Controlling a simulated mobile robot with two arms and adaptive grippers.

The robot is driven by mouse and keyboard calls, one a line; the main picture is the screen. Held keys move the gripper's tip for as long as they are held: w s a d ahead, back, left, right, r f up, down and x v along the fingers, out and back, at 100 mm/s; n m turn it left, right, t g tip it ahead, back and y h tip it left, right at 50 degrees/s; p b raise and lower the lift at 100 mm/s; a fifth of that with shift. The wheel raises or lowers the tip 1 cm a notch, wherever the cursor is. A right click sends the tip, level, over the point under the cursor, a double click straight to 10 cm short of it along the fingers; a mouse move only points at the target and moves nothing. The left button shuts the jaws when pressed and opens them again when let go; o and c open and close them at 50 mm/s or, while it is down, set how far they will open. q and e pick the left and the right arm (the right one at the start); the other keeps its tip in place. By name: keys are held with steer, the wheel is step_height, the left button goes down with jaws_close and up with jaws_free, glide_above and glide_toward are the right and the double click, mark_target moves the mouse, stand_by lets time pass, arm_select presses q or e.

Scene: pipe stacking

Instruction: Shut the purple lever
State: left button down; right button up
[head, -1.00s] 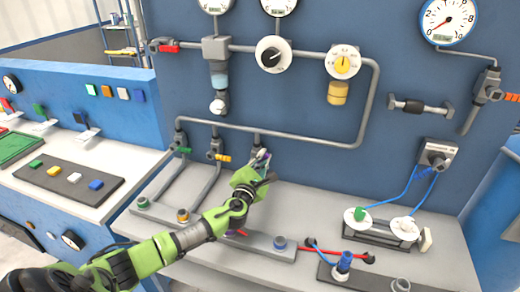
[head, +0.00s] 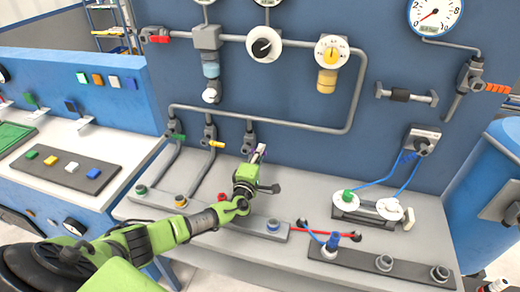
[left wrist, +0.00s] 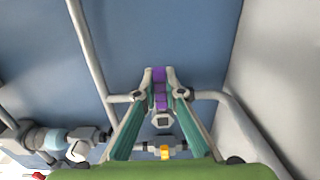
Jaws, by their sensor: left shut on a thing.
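The purple lever (left wrist: 159,90) shows between the two fingertips in the left wrist view. My left gripper (left wrist: 160,80) is shut on it. In the head view my left gripper (head: 258,154) is at the rightmost of three small valves on the lower wall pipe. There the fingers mostly hide the lever, so its exact angle is hard to tell. The grey valve body (head: 249,137) shows just behind the fingertips. My right gripper is not in view.
A green lever (head: 178,137) and a yellow lever (head: 216,144) are on the two valves to the left. Below my arm is a grey base strip (head: 268,230) with pipe sockets. A red hose (head: 333,232) and blue cables lie to the right.

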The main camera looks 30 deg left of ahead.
arm_select(q)
steer(key=shift+f+m, duration=0.1)
steer(key=shift+m, duration=0.2)
steer(key=c, duration=2.1)
jaws_free()
step_height(320, 180, up, 10)
